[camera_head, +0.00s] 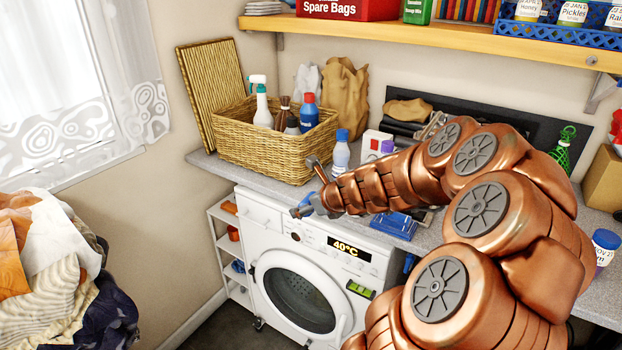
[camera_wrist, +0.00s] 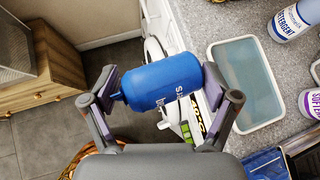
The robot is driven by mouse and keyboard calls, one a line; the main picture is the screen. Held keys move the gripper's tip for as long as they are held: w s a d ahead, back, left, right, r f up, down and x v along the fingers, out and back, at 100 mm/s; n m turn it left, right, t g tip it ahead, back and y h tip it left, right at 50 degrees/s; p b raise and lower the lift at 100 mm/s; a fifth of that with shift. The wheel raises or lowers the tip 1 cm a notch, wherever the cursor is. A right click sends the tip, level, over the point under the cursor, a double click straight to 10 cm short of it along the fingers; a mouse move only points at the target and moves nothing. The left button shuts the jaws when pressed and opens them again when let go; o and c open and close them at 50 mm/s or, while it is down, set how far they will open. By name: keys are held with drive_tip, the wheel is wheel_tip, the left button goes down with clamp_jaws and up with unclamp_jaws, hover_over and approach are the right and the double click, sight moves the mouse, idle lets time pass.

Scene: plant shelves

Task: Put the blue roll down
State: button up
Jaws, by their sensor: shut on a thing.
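The blue roll (camera_wrist: 165,80), a blue cylinder with white lettering, lies crosswise between the fingers of my gripper (camera_wrist: 160,88) in the wrist view. The fingers press on its two ends, and it is held in the air in front of the washing machine, near the counter edge. In the head view my gripper (camera_head: 315,197) is at the counter's front edge, and only a small blue part of the roll (camera_head: 303,207) shows. The rest is hidden by the gripper and arm.
The grey counter (camera_wrist: 205,25) bears a shallow tray with a bluish inside (camera_wrist: 246,80), a detergent bottle (camera_wrist: 292,20) and a softener bottle (camera_wrist: 311,101). In the head view a wicker basket (camera_head: 262,150) of bottles stands behind. The washing machine (camera_head: 262,230) is below.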

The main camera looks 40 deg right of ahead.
drive_tip(key=p, duration=0.3)
hover_over(308, 189)
drive_tip(key=s, duration=0.3)
drive_tip(key=shift+a+f, duration=0.15)
drive_tip(key=shift+f, duration=0.6)
drive_tip(key=shift+f+p, duration=0.4)
drive_tip(key=shift+f, duration=1.35)
drive_tip(key=shift+f, duration=0.1)
drive_tip(key=o, duration=0.9)
drive_tip(key=shift+o, duration=0.2)
drive_tip(key=b+v, duration=0.2)
drive_tip(key=v, duration=0.9)
drive_tip(key=shift+s+r, duration=0.45)
drive_tip(key=shift+a, duration=0.1)
